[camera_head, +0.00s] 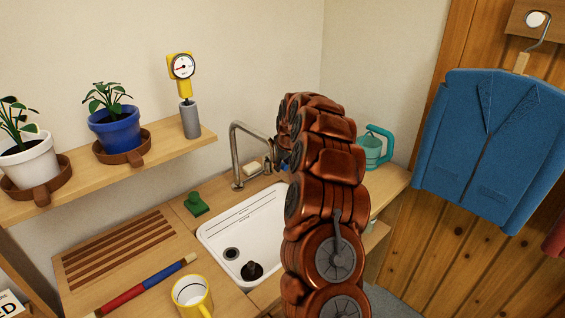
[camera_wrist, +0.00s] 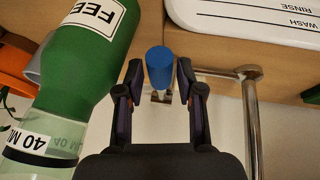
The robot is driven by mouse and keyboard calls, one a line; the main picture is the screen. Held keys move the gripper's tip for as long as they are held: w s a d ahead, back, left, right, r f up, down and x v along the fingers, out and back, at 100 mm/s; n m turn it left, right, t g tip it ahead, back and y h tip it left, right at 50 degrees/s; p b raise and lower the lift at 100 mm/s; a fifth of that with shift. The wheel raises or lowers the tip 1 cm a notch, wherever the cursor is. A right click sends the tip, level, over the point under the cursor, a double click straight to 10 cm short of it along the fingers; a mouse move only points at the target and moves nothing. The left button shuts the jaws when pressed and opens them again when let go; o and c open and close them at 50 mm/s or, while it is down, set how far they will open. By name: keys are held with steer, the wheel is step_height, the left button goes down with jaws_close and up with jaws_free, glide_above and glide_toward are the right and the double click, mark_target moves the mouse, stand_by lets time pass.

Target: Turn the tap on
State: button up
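The metal tap (camera_head: 236,152) stands behind the white sink (camera_head: 212,235), its spout bent over the basin. In the wrist view its pipe (camera_wrist: 252,125) runs down the right side. A blue cylindrical knob (camera_wrist: 159,66) on a small metal mount, apparently the tap's handle, sits in the middle of the wrist view. My gripper (camera_wrist: 160,75) is open, with one dark finger on each side of the knob and a narrow gap visible on both sides. In the head view my arm hides most of the gripper and knob.
A soap bar (camera_head: 252,168), green object (camera_head: 195,204), yellow mug (camera_head: 192,294) and teal watering can (camera_head: 373,150) are around the sink.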

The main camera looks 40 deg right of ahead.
jaws_close()
stand_by(0.3)
stand_by(0.3)
